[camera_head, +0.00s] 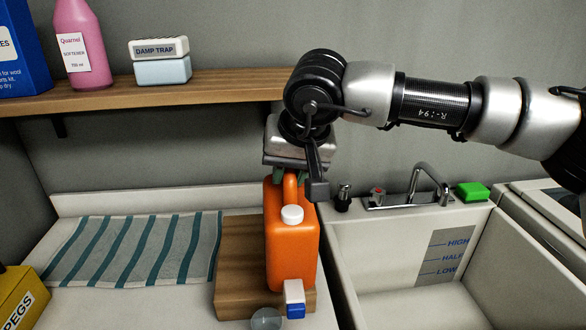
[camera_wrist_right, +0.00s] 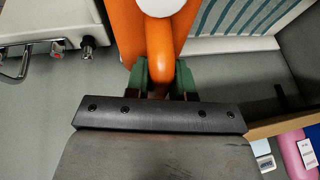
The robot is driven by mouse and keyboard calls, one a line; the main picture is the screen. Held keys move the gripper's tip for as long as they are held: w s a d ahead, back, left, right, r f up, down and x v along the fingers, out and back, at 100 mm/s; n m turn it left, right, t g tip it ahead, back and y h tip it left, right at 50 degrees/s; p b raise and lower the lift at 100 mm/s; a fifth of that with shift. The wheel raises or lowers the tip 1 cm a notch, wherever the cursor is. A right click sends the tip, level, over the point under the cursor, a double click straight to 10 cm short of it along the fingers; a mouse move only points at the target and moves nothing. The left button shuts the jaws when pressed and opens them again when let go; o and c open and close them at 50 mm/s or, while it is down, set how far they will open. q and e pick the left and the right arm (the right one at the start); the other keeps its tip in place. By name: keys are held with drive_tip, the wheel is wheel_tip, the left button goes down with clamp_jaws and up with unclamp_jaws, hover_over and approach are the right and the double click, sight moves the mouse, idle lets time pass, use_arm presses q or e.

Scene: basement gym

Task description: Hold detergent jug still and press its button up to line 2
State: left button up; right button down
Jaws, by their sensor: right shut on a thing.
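The detergent jug (camera_head: 291,240) is orange with a white cap (camera_head: 292,215) and stands upright on a wooden block (camera_head: 240,262). Low on its front is a white spout with a blue button (camera_head: 295,310). A small clear cup (camera_head: 267,319) stands below, just left of the button; its lines cannot be read. My right gripper (camera_head: 288,180) comes down from above and is shut on the jug's top handle. In the right wrist view its green fingers (camera_wrist_right: 160,78) sit on both sides of the orange handle (camera_wrist_right: 161,60). My left gripper is not in view.
A sink (camera_head: 400,285) with a tap (camera_head: 432,180) and green sponge (camera_head: 473,191) lies right. A striped towel (camera_head: 135,250) and yellow pegs box (camera_head: 22,295) lie left. A shelf (camera_head: 210,88) behind holds a pink softener bottle (camera_head: 82,45), a blue box and a damp trap.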

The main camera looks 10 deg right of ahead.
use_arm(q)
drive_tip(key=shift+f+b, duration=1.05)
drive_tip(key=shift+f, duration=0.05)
use_arm(e)
drive_tip(key=w+a+f, duration=0.3)
drive_tip(key=a+f, duration=0.2)
idle(0.6)
drive_tip(key=shift+f, duration=0.1)
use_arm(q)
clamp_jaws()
use_arm(e)
drive_tip(key=shift+f, duration=0.1)
idle(1.7)
